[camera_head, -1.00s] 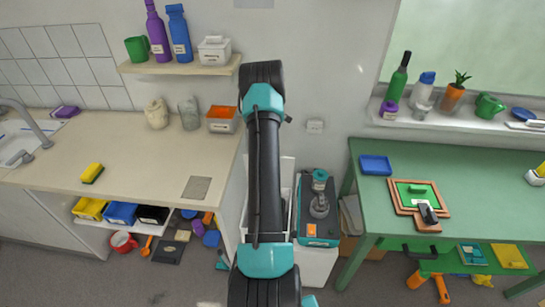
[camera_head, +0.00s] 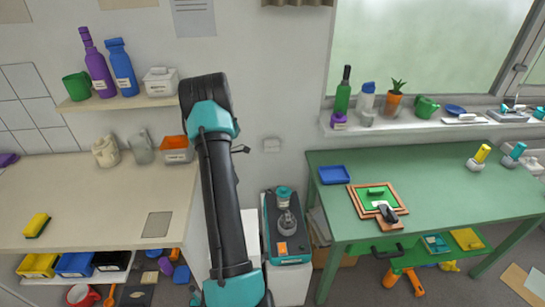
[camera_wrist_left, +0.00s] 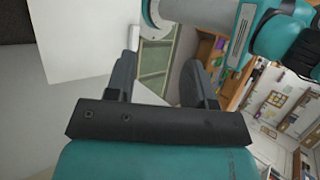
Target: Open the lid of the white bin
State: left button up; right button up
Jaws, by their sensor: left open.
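A pale, white bin-like body (camera_head: 250,232) stands on the floor between the counter and the green table, mostly hidden behind my dark and teal arm in the head view. I cannot make out its lid or whether it is open. In the left wrist view, my left gripper (camera_wrist_left: 160,80) is open, with nothing seen between its two dark fingers. A large plain white surface (camera_wrist_left: 85,45) lies to the left of the fingers there; I cannot tell whether it is the bin. My right gripper is not in view.
A white cabinet (camera_head: 289,285) carries a dark and teal device (camera_head: 270,235) close by on the right. The beige counter (camera_head: 90,200) is left, the green table (camera_head: 440,180) right. A wall shelf (camera_head: 120,103) holds bottles and a small white box (camera_head: 160,82).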

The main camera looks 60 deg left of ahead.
pick_arm(q)
jog(key=w+d+f+m+g+y, duration=0.1)
jog(key=w+d+f+m, duration=0.6)
jog(key=d+f, duration=0.3)
jog(key=w+d+f+m+g+y, duration=0.1)
jog(key=w+d+f+m+g, duration=0.1)
jog(key=w+d+f+m, duration=0.8)
jog(key=s+d+f+m+t+y, duration=0.15)
jog(key=d+m, duration=0.55)
jog(key=d, duration=0.7)
jog(key=s+d+f+m+y, duration=0.15)
jog(key=d+m, duration=0.45)
jog(key=d, duration=0.7)
jog(key=w+d+r+m, duration=0.1)
jog(key=w+d+r, duration=0.1)
jog(key=w+r, duration=0.2)
jog(key=shift+d+r+t, duration=0.3)
jog(key=shift+r+t, duration=0.05)
jog(key=shift+r, duration=0.2)
